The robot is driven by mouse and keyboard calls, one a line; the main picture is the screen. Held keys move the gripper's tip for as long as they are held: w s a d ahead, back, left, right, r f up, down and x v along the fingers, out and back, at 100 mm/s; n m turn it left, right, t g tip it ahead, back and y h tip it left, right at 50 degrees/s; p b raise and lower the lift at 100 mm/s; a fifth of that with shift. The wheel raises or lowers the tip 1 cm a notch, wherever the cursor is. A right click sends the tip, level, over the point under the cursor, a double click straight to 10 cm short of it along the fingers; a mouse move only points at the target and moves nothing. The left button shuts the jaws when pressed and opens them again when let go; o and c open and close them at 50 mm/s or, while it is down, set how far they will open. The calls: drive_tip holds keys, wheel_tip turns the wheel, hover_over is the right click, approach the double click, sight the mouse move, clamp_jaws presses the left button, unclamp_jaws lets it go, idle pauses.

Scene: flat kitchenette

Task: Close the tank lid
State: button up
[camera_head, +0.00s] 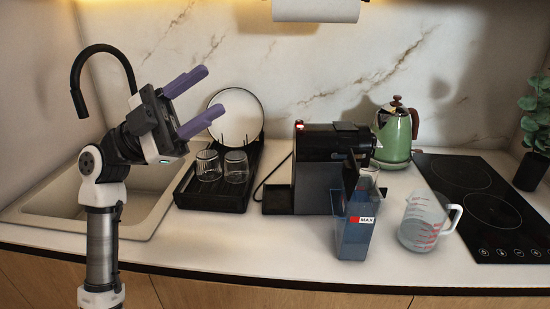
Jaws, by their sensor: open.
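The water tank (354,238) is a blue see-through container with a red and white MAX label. It stands upright on the counter, in front of the coffee machine.
The black coffee machine (312,170) stands behind the tank. A measuring jug (414,226) is close on the tank's right. A green kettle (395,135) and a black hob (480,200) are further right. The dish rack (212,195) holds two glasses and a plate. The counter front left of the tank is clear.

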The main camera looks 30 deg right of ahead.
drive_tip(key=w+d+f+n+y, duration=0.3)
drive_tip(key=d+f+n+y, duration=0.15)
drive_tip(key=d+f, duration=0.45)
drive_tip(key=n+t+y, duration=0.1)
drive_tip(key=n+y, duration=0.1)
drive_tip(key=n, duration=0.2)
approach(344, 165)
drive_tip(key=p+x, duration=0.2)
drive_tip(key=x, duration=0.1)
drive_tip(key=p+x, duration=0.2)
drive_tip(key=x, duration=0.2)
drive_tip(key=shift+d+r+p, duration=0.1)
drive_tip(key=shift+r+p, duration=0.15)
drive_tip(key=shift+p, duration=0.15)
drive_tip(key=shift+s+d+f, duration=0.1)
drive_tip(key=shift+s+d, duration=0.2)
drive_tip(key=shift+d, duration=0.15)
